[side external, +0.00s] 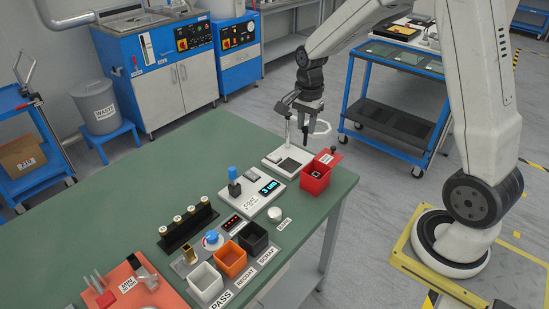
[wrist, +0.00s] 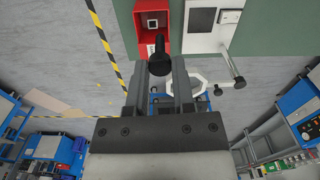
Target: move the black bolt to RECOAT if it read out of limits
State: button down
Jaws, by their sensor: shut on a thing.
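The black bolt (wrist: 159,62) is between my gripper's (wrist: 160,68) two fingers in the wrist view, round head towards the camera. The fingers are shut on it. The gauge (side external: 264,195) shows "3 um" and has a blue-topped probe. The orange RECOAT bin (side external: 231,262) stands between the white PASS bin (side external: 205,283) and the black SCRAP bin (side external: 254,239), well away from my gripper.
A red box (side external: 315,177) holding a small item sits near my gripper, beside a white stand (side external: 277,158) with a ring. A black rack (side external: 183,235) holds several pale-topped parts. A red plate (side external: 148,284) carries a MIN sign. The green table's (side external: 110,235) left part is clear.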

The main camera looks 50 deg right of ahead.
jog(key=s+a+n, duration=0.2)
jog(key=a+n, duration=0.3)
jog(key=a, duration=2.6)
jog(key=shift+s+a+f, duration=0.1)
jog(key=shift+f, duration=1.2)
jog(key=shift+s+a+f, duration=0.1)
jog(key=shift+f, duration=1.15)
jog(key=shift+f, duration=0.2)
jog(key=shift+f, duration=4.65)
